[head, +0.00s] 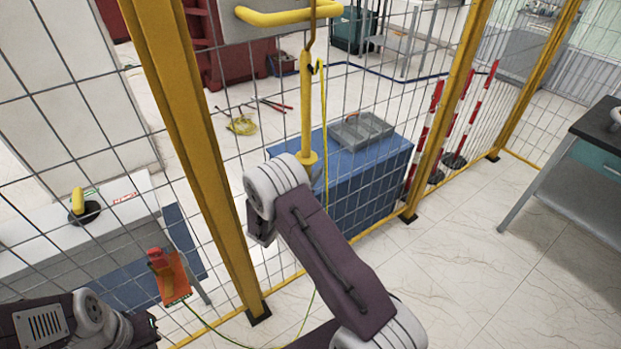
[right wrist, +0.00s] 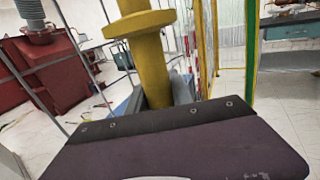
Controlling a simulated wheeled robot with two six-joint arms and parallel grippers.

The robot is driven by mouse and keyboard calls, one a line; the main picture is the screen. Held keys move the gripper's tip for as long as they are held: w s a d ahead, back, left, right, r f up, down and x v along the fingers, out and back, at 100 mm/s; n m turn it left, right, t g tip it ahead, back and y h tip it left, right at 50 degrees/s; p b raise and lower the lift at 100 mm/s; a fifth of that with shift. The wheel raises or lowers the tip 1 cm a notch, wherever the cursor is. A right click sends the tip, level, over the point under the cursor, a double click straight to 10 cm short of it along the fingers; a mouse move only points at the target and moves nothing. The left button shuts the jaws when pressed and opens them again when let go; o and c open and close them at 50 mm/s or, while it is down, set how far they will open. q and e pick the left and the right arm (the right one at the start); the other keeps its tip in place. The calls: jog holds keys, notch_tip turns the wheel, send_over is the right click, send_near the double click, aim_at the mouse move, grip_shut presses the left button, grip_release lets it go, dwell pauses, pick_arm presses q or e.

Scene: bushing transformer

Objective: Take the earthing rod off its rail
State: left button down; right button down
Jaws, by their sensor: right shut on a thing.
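The earthing rod (head: 306,105) is a yellow pole with a round collar low down and a brownish hook on top. It hangs upright in front of the mesh fence, its hook reaching the curved yellow rail (head: 285,16) at the top of the head view. Whether the hook bears on the rail is unclear. My right gripper (head: 314,178) is shut on the rod's lower end below the collar, mostly hidden behind my wrist. The rod and collar fill the middle of the right wrist view (right wrist: 145,50). My left gripper (head: 150,328) is at the lower left, its jaws unclear.
A yellow-green cable (head: 325,110) hangs beside the rod. An orange clamp piece (head: 170,277) is at the lower left. Yellow fence posts (head: 190,130) and mesh stand close ahead. A blue cabinet (head: 375,180) is behind the mesh. Floor at the right is clear before a bench (head: 580,150).

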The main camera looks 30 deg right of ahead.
jog(key=s+d+r+p, duration=0.2)
jog(key=s+r, duration=0.3)
jog(key=r, duration=0.1)
jog(key=s+d+r+p, duration=0.2)
jog(key=s+d+r, duration=0.1)
jog(key=s+r, duration=0.2)
jog(key=shift+s+d+r, duration=0.15)
jog(key=shift+d+r, duration=0.15)
jog(key=shift+r, duration=0.45)
